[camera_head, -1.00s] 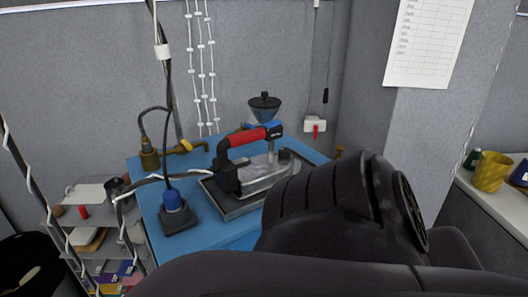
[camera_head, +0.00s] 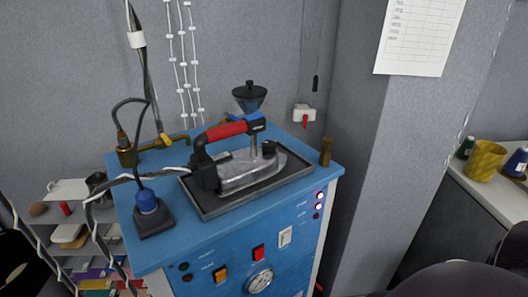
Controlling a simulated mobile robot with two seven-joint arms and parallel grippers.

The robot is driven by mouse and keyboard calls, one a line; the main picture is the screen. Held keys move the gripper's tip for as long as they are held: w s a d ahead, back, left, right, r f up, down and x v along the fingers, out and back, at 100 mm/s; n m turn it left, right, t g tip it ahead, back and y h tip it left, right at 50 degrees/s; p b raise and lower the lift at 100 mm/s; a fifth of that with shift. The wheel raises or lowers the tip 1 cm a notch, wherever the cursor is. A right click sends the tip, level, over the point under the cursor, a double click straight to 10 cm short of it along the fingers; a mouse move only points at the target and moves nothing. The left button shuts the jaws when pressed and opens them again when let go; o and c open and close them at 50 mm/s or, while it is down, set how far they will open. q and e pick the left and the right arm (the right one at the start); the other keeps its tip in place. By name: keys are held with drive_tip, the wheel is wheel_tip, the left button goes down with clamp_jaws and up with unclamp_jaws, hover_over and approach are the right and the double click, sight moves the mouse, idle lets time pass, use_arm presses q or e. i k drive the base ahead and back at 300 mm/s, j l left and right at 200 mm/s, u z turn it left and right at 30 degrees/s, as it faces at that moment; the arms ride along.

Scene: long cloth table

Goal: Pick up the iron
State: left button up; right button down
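The iron (camera_head: 240,168) has a silver body and a red and black handle (camera_head: 227,129). It rests flat on a dark tray (camera_head: 283,180) on top of a blue machine cabinet (camera_head: 183,224). A cable and hose run from the iron's left end toward the left. Neither gripper is visible. A dark rounded part at the bottom right seems to be part of my arm, and it stands apart from the iron.
A black base with a blue cap (camera_head: 149,213) stands left of the tray. A brass fitting (camera_head: 127,154) and a vertical pipe are behind it. A funnel (camera_head: 249,97) stands behind the iron. A shelf (camera_head: 68,239) is at left, a white counter (camera_head: 497,195) at right.

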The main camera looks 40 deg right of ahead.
sight(228, 175)
drive_tip(key=z, duration=0.95)
drive_tip(key=k+l+u, duration=0.15)
drive_tip(key=l, duration=0.4)
drive_tip(key=i, duration=0.05)
